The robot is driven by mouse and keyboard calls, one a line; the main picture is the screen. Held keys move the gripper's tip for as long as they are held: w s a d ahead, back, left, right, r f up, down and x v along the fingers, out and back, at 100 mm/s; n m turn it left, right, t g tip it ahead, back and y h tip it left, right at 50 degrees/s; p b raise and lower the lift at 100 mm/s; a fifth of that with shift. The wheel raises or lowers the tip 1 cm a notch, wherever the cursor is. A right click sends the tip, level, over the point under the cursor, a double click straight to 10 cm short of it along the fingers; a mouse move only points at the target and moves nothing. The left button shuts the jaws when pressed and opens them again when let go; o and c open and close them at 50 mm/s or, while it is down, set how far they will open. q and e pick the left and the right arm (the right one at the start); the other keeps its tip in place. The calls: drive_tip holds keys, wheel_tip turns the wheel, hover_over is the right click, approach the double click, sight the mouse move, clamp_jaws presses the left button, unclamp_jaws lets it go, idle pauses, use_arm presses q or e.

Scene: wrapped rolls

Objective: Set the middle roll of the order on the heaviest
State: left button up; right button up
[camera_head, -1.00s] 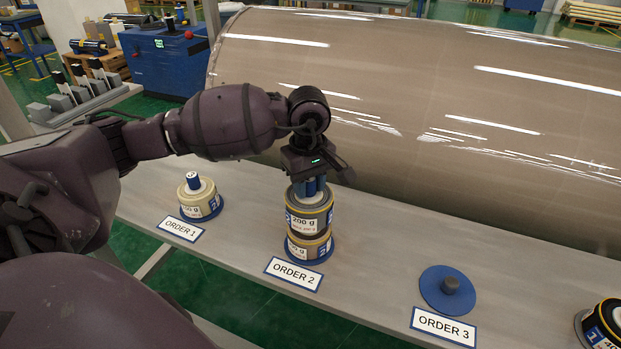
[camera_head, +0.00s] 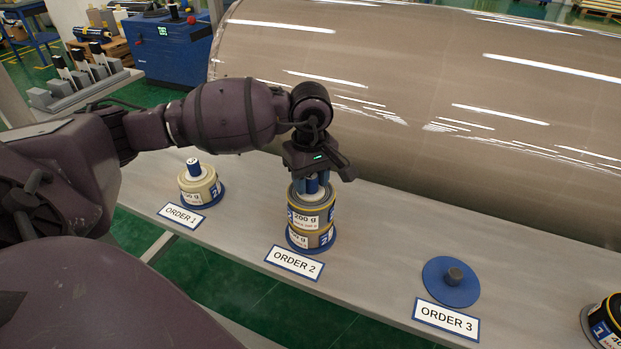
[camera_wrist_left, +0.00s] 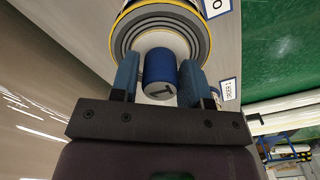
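At the ORDER 2 sign, a roll labelled 200 g (camera_head: 316,219) sits on top of another roll (camera_head: 313,239) on a blue disc, both upright. The lower roll's weight is hard to read. My left gripper (camera_head: 313,180) is above this stack, pointing down. In the left wrist view, its blue fingers (camera_wrist_left: 157,82) stand on either side of a blue core plug (camera_wrist_left: 160,72) marked 1, with slim gaps showing. A cream roll (camera_head: 198,184) with a blue plug stands at ORDER 1. At ORDER 3 the blue disc (camera_head: 440,285) holds only a grey peg. My right gripper is out of view.
A dark roll labelled 40-something (camera_head: 606,322) is cut off at the right edge. The grey bench (camera_head: 375,250) is clear between the stations. A huge wrapped roll (camera_head: 420,100) lies behind it. The ORDER 2 sign (camera_head: 295,263) lies in front of the stack.

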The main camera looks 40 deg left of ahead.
use_arm(q)
drive_tip(key=o, duration=0.3)
drive_tip(key=shift+o, duration=0.2)
wheel_tip(320, 180, up, 11)
drive_tip(key=shift+f+p, duration=0.1)
drive_tip(key=shift+p, duration=0.25)
idle(0.6)
